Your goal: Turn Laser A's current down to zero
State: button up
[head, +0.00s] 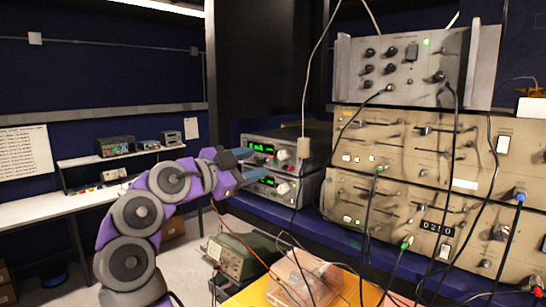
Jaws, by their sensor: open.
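Two stacked bench units with green lit displays stand on the blue shelf in the middle of the head view. The upper unit (318,145) has a pale knob (283,155) right of its display. The lower unit (312,187) has a similar knob (283,188). No label naming Laser A is readable, so I cannot tell which knob sets its current. My gripper (253,164) is open and empty, its blue-grey fingers just left of the knobs and in front of the unit faces. One finger is beside the upper display and the other beside the lower one. Contact cannot be told.
A large rack of beige panels (478,184) with knobs and hanging cables fills the right. A grey-green box (240,257) and a clear case (305,283) sit low in front. A white cable hangs beside the upper unit. A white bench (50,208) stands at the left.

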aim_at(280, 156)
jog(key=x, duration=0.8)
jog(key=shift+p, duration=0.35)
jog(key=shift+c, duration=0.5)
jog(key=shift+s, duration=0.1)
grip_shut()
